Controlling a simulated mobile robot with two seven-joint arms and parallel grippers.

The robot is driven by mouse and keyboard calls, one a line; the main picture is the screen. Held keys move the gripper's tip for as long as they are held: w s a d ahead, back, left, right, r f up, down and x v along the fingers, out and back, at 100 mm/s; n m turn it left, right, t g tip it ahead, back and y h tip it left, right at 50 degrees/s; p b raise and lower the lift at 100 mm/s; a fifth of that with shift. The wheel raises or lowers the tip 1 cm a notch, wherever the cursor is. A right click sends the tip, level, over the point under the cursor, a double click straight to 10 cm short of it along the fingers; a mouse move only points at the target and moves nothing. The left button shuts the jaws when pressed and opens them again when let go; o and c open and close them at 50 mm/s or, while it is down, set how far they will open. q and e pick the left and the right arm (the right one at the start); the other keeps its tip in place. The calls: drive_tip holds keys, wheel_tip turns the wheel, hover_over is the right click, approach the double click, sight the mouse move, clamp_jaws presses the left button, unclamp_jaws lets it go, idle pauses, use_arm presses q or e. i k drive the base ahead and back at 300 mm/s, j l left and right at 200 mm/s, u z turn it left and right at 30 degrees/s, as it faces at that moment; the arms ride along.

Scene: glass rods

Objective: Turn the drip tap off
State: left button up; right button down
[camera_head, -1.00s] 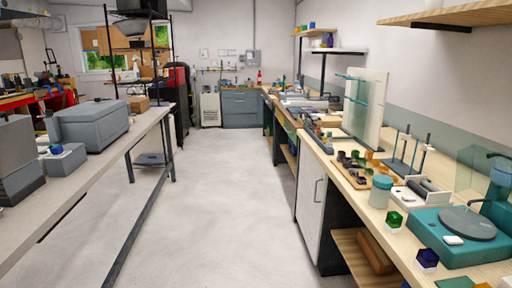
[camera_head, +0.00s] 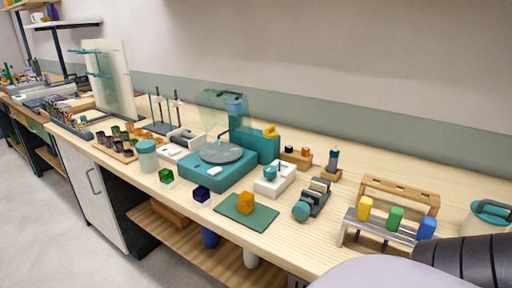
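A teal grinding machine (camera_head: 200,184) stands on the wooden bench, with a dark round disc (camera_head: 222,154) on top. A teal upright block (camera_head: 262,147) rises behind the disc, with a small yellow piece (camera_head: 270,130) on its top. A thin dark spout (camera_head: 223,136) stands over the disc, near a clear greenish shield (camera_head: 222,100). I cannot tell for sure which of these parts is the drip tap, or its setting. Neither of my grippers is in view.
A green mat (camera_head: 232,221) with an orange block lies in front of the machine. A white device (camera_head: 274,181), a dark clamp-like device (camera_head: 312,200) and a rack with coloured blocks (camera_head: 385,232) stand to its right. A teal-lidded jar (camera_head: 147,158) stands left.

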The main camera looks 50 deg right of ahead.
sight(270, 132)
drive_tip(key=z, duration=1.6)
